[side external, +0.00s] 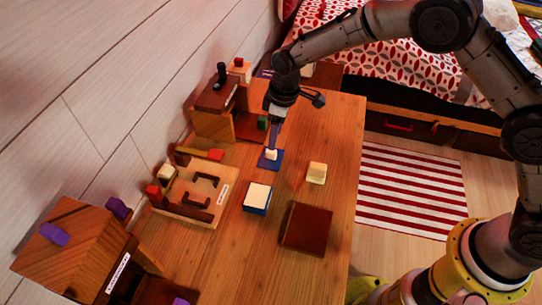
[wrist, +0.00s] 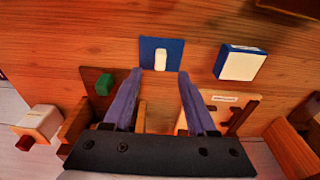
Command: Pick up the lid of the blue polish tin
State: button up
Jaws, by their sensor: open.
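A flat blue square with a small cream knob, which looks like the lid (side external: 277,163), lies on the wooden table in the side view. In the wrist view the lid (wrist: 147,45) is just beyond my fingertips, its cream knob upright near the middle. My gripper (side external: 272,149) points down over the lid; in the wrist view the gripper (wrist: 160,73) is open and empty, its two fingers apart on either side of the knob's line. I cannot tell their exact height above the lid. A blue box with a cream top, perhaps the tin (side external: 257,197), sits nearby; it also shows in the wrist view (wrist: 240,64).
A cream block (side external: 317,172) and a dark brown flat piece (side external: 307,229) lie to the right on the table (side external: 335,120). A wooden board with dark handles (side external: 180,200) and a brown cabinet (side external: 213,95) stand along the wall. A wooden box (side external: 65,240) is at lower left.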

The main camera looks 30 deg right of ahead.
aim_at(271, 155)
jog(key=shift+w+a+f, duration=0.1)
jog(key=shift+f, duration=0.9)
jog(key=shift+w+a+f, duration=0.1)
jog(key=shift+a+f, duration=0.05)
jog(key=shift+f, duration=0.9)
jog(key=shift+w+a+f, duration=0.1)
jog(key=shift+f, duration=0.9)
grip_shut()
